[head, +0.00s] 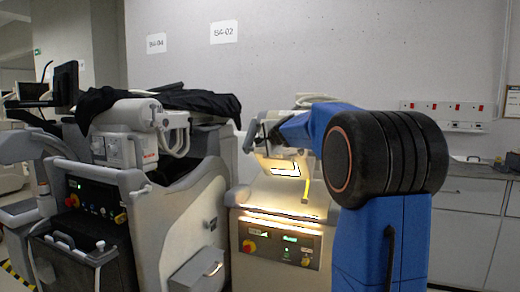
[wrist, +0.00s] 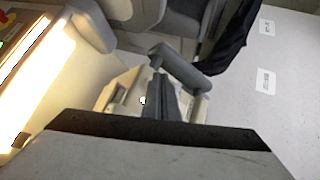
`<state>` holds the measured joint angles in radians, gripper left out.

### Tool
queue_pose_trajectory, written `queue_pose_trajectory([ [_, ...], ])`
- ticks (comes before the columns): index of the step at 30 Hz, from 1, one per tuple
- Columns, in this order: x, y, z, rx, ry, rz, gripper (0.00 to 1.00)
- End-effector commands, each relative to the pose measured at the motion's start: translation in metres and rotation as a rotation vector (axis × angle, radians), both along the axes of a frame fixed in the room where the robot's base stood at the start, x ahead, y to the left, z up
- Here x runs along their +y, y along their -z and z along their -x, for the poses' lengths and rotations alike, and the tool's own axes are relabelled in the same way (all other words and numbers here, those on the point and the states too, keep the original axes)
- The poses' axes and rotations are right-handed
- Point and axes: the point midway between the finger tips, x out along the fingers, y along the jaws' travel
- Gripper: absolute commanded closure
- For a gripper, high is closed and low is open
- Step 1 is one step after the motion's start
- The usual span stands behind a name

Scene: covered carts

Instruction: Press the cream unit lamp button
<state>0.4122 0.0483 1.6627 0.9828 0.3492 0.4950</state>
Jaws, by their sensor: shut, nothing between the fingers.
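The cream unit (head: 240,197) stands at the centre of the head view, with a glowing lamp strip (head: 282,217) above its dark control panel (head: 270,245). The panel carries a red-and-yellow knob, a green display and small controls; which one is the lamp button is too small to tell. In the wrist view the bright strip (wrist: 38,85) and a corner of the panel (wrist: 12,30) show at the left edge. My gripper (wrist: 160,76) has its dark fingers together and empty, pointing away from the panel. In the head view my blue arm partly hides the unit's right side.
A larger grey-white cart (head: 175,225) with a black cover (head: 205,101) stands close on the left. A grey cabinet (head: 465,220) lines the wall at right. The wall has two paper signs, and red-switched sockets (head: 445,110).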

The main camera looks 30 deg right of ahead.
Motion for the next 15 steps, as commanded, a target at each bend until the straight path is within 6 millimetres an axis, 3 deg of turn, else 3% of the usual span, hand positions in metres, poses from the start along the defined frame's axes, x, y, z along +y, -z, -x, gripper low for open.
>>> queue_pose_trajectory([
  [15,0.0065,-0.0076,0.0049,0.000,0.000,0.000,1.00],
])
